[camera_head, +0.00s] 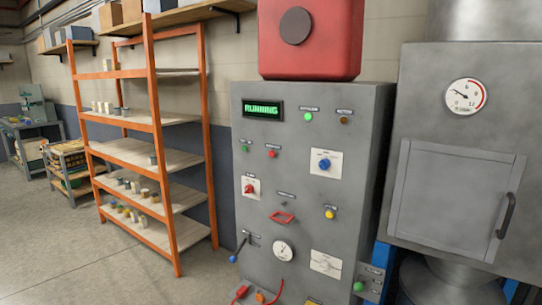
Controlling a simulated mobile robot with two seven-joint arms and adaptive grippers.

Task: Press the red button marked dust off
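A grey control cabinet (312,175) stands in the middle of the head view. A small round red button (271,154) sits on its upper left face, to the right of a small green button (244,148). The label above the red button is too small to read, so I cannot tell whether it says dust off. A red knob (249,189) on a white plate and a red handle (282,217) sit lower on the face. A green-lit display (262,109) reads RUNNING. Neither of my grippers is in view.
The face also carries a blue knob (325,164), a yellow knob (329,212), a gauge (283,251) and a blue-tipped lever (236,255). A grey machine (455,130) stands right, orange shelving (160,130) left. The floor in front of the shelving is clear.

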